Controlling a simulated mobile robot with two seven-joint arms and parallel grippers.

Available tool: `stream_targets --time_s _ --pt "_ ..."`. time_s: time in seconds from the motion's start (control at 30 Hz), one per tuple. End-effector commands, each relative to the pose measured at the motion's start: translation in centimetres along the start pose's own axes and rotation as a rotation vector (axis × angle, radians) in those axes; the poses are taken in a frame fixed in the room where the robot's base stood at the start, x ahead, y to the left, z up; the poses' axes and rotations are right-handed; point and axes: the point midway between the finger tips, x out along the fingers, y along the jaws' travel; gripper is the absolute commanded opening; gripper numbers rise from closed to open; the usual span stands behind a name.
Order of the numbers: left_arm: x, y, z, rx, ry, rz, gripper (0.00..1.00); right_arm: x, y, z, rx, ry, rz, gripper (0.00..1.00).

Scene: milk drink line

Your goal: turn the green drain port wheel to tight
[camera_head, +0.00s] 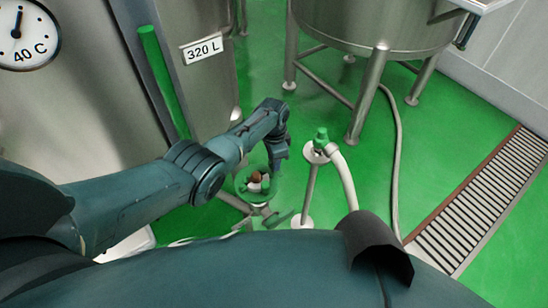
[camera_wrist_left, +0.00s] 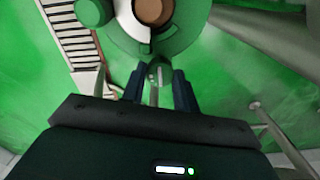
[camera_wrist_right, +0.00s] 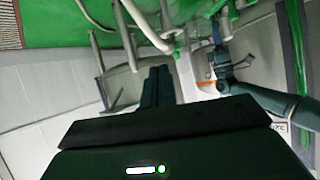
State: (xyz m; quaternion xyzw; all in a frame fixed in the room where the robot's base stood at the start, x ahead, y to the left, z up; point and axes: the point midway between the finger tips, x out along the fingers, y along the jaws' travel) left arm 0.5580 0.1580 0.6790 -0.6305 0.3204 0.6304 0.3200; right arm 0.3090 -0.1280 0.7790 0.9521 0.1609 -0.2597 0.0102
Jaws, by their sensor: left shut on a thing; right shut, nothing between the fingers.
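The green drain port wheel (camera_head: 240,186) stands low beside the steel tank, with a brown and white hub in its middle. In the left wrist view the wheel (camera_wrist_left: 185,32) fills the top, partly cut off by the picture edge. A small green knob (camera_wrist_left: 158,68) on its rim sits between the fingers of my left gripper (camera_wrist_left: 158,80), which is shut on it. In the head view my left gripper (camera_head: 279,153) reaches down at the wheel's right side. My right gripper (camera_wrist_right: 158,84) is shut and empty, away from the wheel. The head view does not show its fingers.
A post with a green-topped fitting (camera_head: 321,138) and pale hose (camera_head: 345,178) stands right of the wheel. A tank labelled 320 L (camera_head: 204,50) is at the left. A legged vessel (camera_head: 375,30) stands behind. A floor grate (camera_head: 480,200) lies at the right, with open green floor before it.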

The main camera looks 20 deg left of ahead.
Motion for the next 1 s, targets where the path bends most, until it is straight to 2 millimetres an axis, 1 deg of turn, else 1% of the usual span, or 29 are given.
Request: stream_targets --time_s 0.03,0.07,0.3,0.33,0.53,0.67,0.77,0.8,0.87,0.9,1.0 --pt "0.1 0.1 0.1 0.002 -0.003 0.002 0.07 0.0 0.0 0.0 0.000 0.000 0.000 0.00" --pt "0.1 0.1 0.1 0.002 -0.003 0.002 0.31 0.0 0.0 0.0 0.000 0.000 0.000 0.00" --pt "0.1 0.0 0.0 0.001 -0.002 0.001 0.50 0.0 0.0 0.0 0.000 0.000 0.000 0.00" --pt "0.1 0.0 0.0 0.001 -0.001 0.001 0.52 0.0 0.0 0.0 0.000 0.000 0.000 0.00" --pt "0.0 0.0 0.0 0.000 -0.001 0.000 0.52 0.0 0.0 0.0 -0.002 0.000 0.000 0.00" --pt "-0.9 0.0 0.0 0.000 0.001 -0.001 0.52 -0.3 0.1 -0.5 -0.008 -0.002 0.000 0.00" --pt "-2.6 0.0 0.0 0.000 0.001 -0.002 0.52 -0.9 0.1 -1.2 -0.019 -0.007 0.005 0.00" --pt "-3.5 0.0 0.0 0.000 0.002 -0.003 0.52 -1.1 0.1 -1.5 -0.025 -0.012 0.008 0.00" --pt "-4.8 -0.1 0.0 0.000 0.002 -0.003 0.52 -1.3 0.2 -1.6 -0.028 -0.022 0.010 0.00" --pt "-5.7 0.0 0.0 0.000 0.002 -0.003 0.52 -1.5 0.3 -1.5 -0.027 -0.032 0.014 0.00" --pt "-7.9 -0.1 0.0 0.001 0.002 -0.003 0.52 -1.6 0.9 -1.0 -0.023 -0.057 0.028 0.00"
